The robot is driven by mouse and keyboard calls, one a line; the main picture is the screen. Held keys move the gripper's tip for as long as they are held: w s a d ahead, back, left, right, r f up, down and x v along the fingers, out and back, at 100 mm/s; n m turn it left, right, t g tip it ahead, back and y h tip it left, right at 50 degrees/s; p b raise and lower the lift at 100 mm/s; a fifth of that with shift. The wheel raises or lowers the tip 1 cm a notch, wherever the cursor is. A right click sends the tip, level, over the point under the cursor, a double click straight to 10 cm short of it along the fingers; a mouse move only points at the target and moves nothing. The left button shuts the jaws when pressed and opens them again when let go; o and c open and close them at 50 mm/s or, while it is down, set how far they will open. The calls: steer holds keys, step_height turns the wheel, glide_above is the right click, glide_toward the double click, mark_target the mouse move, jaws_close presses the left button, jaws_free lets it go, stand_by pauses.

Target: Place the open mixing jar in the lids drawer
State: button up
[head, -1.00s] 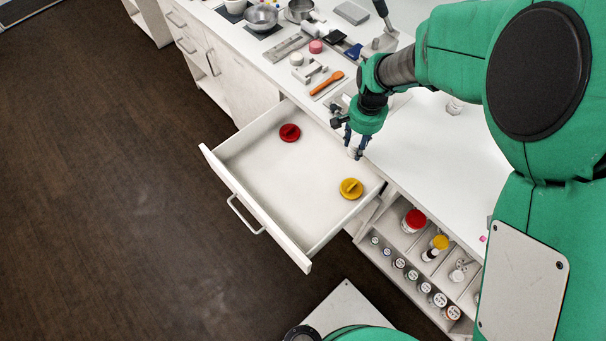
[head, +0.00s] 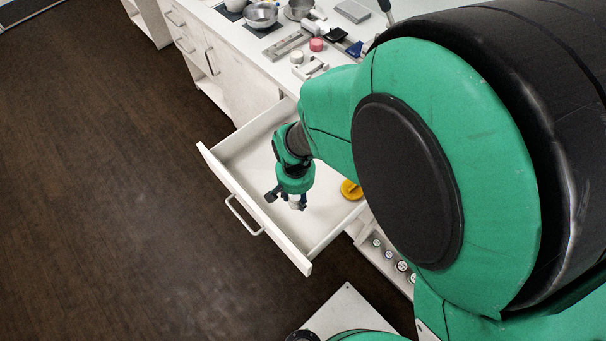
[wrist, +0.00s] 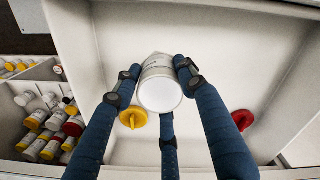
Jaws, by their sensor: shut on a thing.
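My gripper (head: 298,203) is shut on the open mixing jar, a small white jar (wrist: 160,93) with lettering on its side, seen end-on between the blue fingers in the wrist view. The jar (head: 296,205) is mostly hidden by the fingers in the head view. The gripper is over the open white lids drawer (head: 262,215). A yellow lid (head: 350,190) lies in the drawer, right of the gripper, partly hidden by my arm; it also shows in the wrist view (wrist: 132,118). A red lid (wrist: 243,119) also lies there. I cannot tell whether the jar touches the drawer floor.
A lower rack beside the drawer holds several jars with yellow and red lids (wrist: 73,126). The counter (head: 252,42) behind carries metal bowls (head: 261,14) and tools. The drawer floor around the jar is largely free.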

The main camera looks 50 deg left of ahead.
steer(key=shift+f, duration=0.1)
stand_by(0.3)
steer(key=shift+f+b, duration=0.7)
steer(key=shift+f, duration=2.35)
steer(key=shift+f+b, duration=0.45)
steer(key=shift+f, duration=1.4)
steer(key=shift+f, duration=0.15)
steer(key=o, duration=0.9)
steer(key=shift+c, duration=0.2)
step_height(320, 180, up, 12)
steer(key=p, duration=0.3)
